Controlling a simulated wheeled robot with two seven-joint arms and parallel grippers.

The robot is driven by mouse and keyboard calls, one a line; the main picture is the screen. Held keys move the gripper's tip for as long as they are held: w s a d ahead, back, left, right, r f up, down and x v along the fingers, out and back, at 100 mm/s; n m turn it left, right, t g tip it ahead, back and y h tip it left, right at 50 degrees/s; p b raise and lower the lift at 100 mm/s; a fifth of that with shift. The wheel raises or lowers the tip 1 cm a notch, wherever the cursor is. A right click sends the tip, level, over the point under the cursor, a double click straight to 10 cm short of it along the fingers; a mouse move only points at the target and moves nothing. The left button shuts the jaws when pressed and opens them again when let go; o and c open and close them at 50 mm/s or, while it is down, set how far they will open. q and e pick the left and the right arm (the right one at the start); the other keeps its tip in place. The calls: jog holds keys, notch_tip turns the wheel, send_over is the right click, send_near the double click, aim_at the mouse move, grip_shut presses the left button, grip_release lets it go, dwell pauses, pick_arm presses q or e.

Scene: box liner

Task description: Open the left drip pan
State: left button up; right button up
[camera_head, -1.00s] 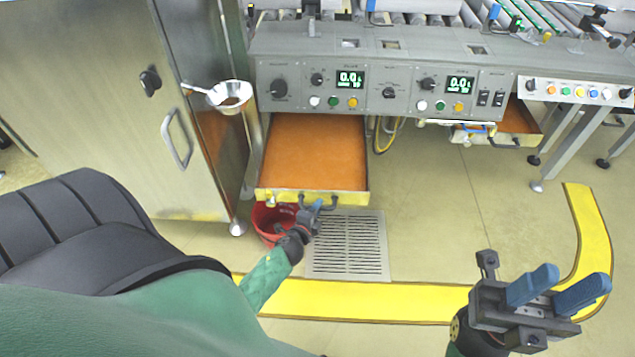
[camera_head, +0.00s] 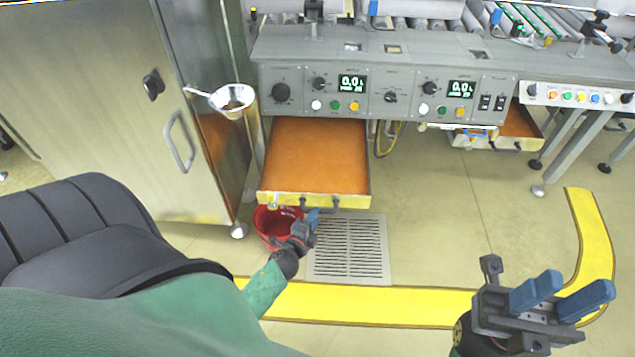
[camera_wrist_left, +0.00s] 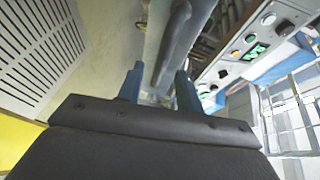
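The left drip pan (camera_head: 315,155) is a shallow tray with an orange-brown floor and a yellowish front. It is pulled far out from under the left control panel. Its dark handle (camera_head: 320,204) is on the front face. My left gripper (camera_head: 313,215) is just below and in front of this handle. In the left wrist view its two blue fingers (camera_wrist_left: 158,84) stand apart, with a dark bar visible beyond and between them; contact cannot be told. My right gripper (camera_head: 562,295) is open and empty at the lower right, far from the pan.
A red bucket (camera_head: 268,232) stands on the floor under the pan's front left, beside a floor grate (camera_head: 350,262). A steel cabinet (camera_head: 90,100) with a strainer (camera_head: 232,100) is at left. Another drip pan (camera_head: 520,125) is partly out at right. Floor between is clear.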

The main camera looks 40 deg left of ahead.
pick_arm(q)
jog(key=shift+v, duration=1.9)
